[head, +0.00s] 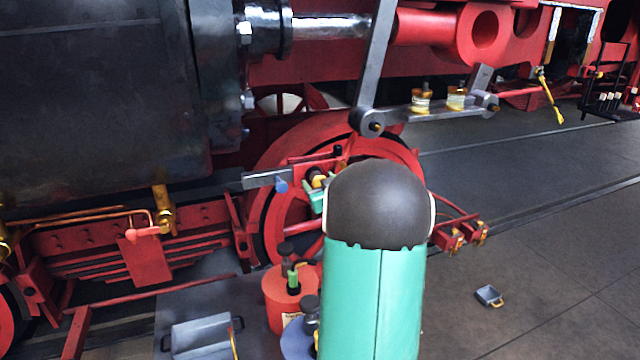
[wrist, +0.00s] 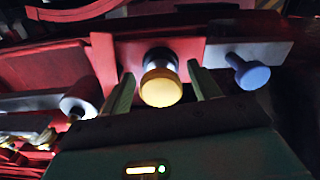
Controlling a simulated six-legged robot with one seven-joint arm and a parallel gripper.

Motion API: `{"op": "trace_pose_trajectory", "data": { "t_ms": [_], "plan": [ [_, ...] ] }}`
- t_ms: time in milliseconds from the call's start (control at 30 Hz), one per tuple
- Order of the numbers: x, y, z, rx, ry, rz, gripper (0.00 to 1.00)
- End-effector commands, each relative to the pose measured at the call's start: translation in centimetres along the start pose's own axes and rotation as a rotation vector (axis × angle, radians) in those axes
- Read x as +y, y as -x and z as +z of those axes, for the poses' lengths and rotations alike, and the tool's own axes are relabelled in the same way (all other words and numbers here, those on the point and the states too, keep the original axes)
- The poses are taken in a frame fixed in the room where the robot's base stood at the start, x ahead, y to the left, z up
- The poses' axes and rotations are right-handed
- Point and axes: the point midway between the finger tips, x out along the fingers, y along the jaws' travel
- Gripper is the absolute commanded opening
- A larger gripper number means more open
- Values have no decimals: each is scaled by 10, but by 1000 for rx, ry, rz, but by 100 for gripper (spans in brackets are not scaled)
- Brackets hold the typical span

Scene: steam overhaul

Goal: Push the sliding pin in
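A pin with a dark shaft, a bright collar and a round yellow head (wrist: 161,87) sticks out of a red plate (wrist: 190,50) in the wrist view. I take it for the sliding pin. In the head view its yellow head (head: 318,181) is small and partly hidden by my gripper. My gripper (wrist: 160,74) is open, with one green finger on each side of the yellow head and a visible gap on both sides. In the head view the green fingers (head: 316,199) show beside my arm, in front of the red wheel. How deep the pin sits is unclear.
A grey bar (head: 258,179) with a blue knob (head: 281,186) lies just left of the pin in the head view; the knob (wrist: 250,73) is right of it in the wrist view. A red wheel (head: 268,205) stands behind. A red canister (head: 281,308) and grey bin (head: 201,337) stand below.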

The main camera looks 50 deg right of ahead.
Motion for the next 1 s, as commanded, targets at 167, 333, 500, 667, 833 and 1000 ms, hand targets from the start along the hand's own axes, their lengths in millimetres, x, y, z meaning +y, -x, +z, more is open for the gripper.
{"op": "trace_pose_trajectory", "data": {
  "t_ms": [167, 333, 500, 667, 833, 1000],
  "plan": [
    [0, 4, 0, -1, 0, 0, 61],
    [1, 28, 0, -2, 0, 2, 61],
    [1, 65, 0, -1, 1, 2, 61],
    [0, 100, 0, -1, 0, 2, 61],
    [0, 128, 0, 0, 1, 1, 61],
    [1, 138, 0, 1, 0, 1, 61]
  ]
}}
